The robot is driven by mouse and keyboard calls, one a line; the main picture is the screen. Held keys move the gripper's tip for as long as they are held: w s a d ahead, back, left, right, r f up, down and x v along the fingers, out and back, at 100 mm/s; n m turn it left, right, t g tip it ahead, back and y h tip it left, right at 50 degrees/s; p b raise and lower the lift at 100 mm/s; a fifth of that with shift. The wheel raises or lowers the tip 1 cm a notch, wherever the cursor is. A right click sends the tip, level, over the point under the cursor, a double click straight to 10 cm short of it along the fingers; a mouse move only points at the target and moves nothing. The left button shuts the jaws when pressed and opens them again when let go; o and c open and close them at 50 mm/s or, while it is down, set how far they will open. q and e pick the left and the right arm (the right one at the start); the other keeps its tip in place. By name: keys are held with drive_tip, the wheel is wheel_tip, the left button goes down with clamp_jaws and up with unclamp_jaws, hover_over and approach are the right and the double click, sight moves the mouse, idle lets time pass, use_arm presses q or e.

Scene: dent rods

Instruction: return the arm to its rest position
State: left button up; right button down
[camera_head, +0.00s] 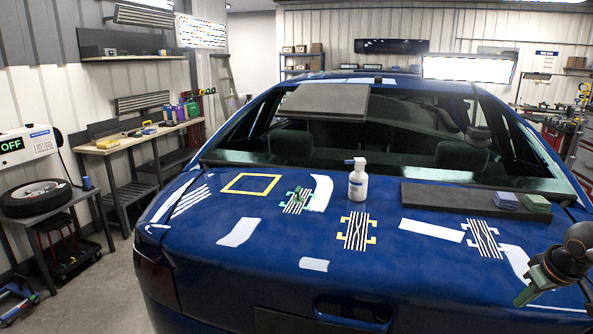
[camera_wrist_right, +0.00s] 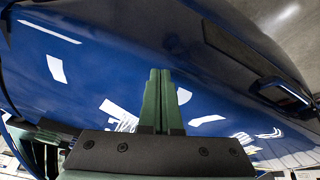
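My right arm comes in at the right edge of the head view. Its gripper (camera_head: 524,297) is over the right rear corner of the blue car (camera_head: 240,262), pointing down and to the left. In the right wrist view the two green fingers (camera_wrist_right: 160,75) lie side by side with no visible gap, and nothing shows between them. The blue car body (camera_wrist_right: 110,65) fills most of that view beyond the fingers. My left arm and gripper are not in the head view.
A white spray bottle (camera_head: 358,182) stands on the trunk lid, beside a dark mat (camera_head: 440,197) with small blocks (camera_head: 507,201). Striped patches (camera_head: 356,231) and a yellow frame (camera_head: 250,184) lie on the lid. A workbench (camera_head: 140,140) is at the left.

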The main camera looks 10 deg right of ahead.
drive_tip(key=s+a+f, duration=0.2)
drive_tip(key=s+f, duration=0.2)
drive_tip(key=f, duration=0.4)
drive_tip(key=s+a+f+n, duration=0.1)
drive_tip(key=s+a+f, duration=0.25)
drive_tip(key=f, duration=0.45)
drive_tip(key=s+a+f, duration=0.1)
drive_tip(key=s+f, duration=0.3)
drive_tip(key=f, duration=0.4)
drive_tip(key=s+a+f+n+t+y, duration=0.1)
drive_tip(key=s+a+f, duration=0.1)
drive_tip(key=a+f, duration=0.35)
drive_tip(key=s+a+f+t+y, duration=0.1)
drive_tip(key=s+a+f, duration=0.1)
drive_tip(key=a, duration=0.6)
drive_tip(key=a+r+n+t+y, duration=0.1)
drive_tip(key=a+r+t+y, duration=0.1)
drive_tip(key=a, duration=1.9)
drive_tip(key=shift+w+a+r+t, duration=0.25)
drive_tip(key=shift+w+r+t, duration=0.15)
drive_tip(key=shift+t, duration=0.2)
